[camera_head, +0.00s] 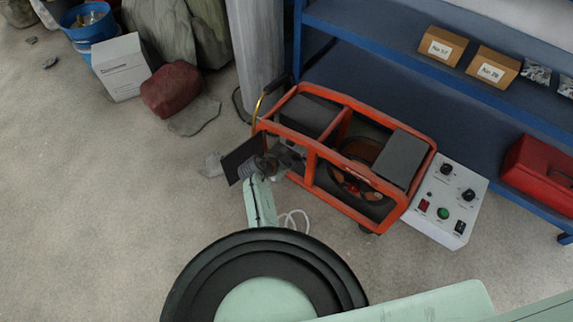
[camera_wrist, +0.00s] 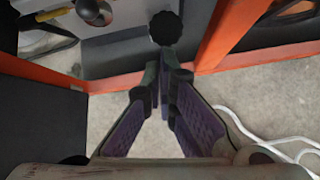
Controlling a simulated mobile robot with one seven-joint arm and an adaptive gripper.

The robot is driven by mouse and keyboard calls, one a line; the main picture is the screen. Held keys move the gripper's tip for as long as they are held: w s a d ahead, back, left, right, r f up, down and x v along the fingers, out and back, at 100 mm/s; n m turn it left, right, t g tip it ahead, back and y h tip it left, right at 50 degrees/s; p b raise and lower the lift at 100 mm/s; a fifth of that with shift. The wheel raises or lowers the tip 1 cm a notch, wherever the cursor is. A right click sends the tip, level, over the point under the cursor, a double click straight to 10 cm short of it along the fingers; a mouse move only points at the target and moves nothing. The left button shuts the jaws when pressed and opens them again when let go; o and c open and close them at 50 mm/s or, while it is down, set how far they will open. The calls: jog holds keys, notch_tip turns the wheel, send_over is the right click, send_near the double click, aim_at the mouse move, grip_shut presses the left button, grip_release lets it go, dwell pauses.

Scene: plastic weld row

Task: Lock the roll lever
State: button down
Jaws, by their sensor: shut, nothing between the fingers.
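An orange-framed machine (camera_head: 312,170) stands on the floor, right of the centre in the head view. A curved brass-coloured rod (camera_head: 257,107) with a dark end rises at its back left corner; I cannot tell whether this is the roll lever. My gripper (camera_head: 268,165) is at the machine's left front side, beside a dark panel (camera_head: 240,157). In the wrist view my gripper (camera_wrist: 163,68) has its fingertips together with nothing between them. A black scalloped knob (camera_wrist: 165,28) appears just beyond the tips; I cannot tell whether they touch.
Orange frame bars (camera_wrist: 235,35) flank the gripper. A white cable (camera_wrist: 250,135) lies on the floor nearby. A grey control box (camera_head: 445,205) stands right of the machine, before a blue shelf (camera_head: 375,65). Rocks, a white box (camera_head: 120,68) and a blue bucket (camera_head: 90,25) are upper left. The left floor is clear.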

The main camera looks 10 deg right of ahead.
jog(key=shift+g+y, duration=0.7)
jog(key=shift+y, duration=0.2)
jog(key=w+d+r+p, duration=0.1)
jog(key=p, duration=0.2)
jog(key=w+d+r+p, duration=0.1)
jog(key=r+p, duration=0.1)
jog(key=p, duration=0.1)
jog(key=shift+w+d+r, duration=0.1)
jog(key=shift+d+r, duration=0.05)
jog(key=shift+r, duration=0.05)
jog(key=shift+w+d, duration=0.3)
